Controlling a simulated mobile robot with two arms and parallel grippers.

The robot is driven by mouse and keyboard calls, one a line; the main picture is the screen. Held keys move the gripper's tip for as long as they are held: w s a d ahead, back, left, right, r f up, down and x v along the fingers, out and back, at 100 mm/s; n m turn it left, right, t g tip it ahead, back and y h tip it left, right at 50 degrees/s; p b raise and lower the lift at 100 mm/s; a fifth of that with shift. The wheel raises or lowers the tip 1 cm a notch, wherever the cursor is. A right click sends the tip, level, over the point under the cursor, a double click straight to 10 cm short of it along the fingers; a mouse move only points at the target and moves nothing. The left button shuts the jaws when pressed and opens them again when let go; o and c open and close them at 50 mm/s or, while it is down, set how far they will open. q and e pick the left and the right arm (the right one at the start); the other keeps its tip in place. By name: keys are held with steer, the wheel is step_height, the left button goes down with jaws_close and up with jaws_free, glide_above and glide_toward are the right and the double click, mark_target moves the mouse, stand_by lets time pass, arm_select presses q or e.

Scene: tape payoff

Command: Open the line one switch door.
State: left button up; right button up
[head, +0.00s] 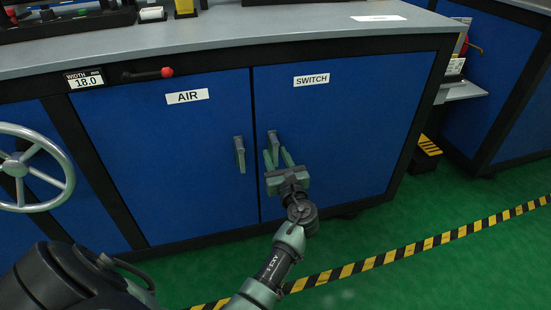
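The blue switch door (345,120), with a white SWITCH label (311,80), is the right-hand door of the cabinet and is shut flush. Its grey upright handle (273,145) is near the door's left edge. My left gripper (277,156) is in front of this handle, with its two greenish fingers apart and pointing at the door. The handle's lower part shows between or just behind the fingers; I cannot tell whether they touch it. My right gripper is not in view.
The blue AIR door (170,150) with its own handle (239,154) is to the left, also shut. A grey handwheel (30,168) is at the far left. A yellow-black step (428,147) stands right of the cabinet. Green floor (440,280) in front is clear, with a striped tape line.

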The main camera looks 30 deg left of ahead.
arm_select(q)
steer(key=shift+w+a, duration=0.2)
steer(key=shift+a, duration=0.05)
jaws_close()
stand_by(1.4)
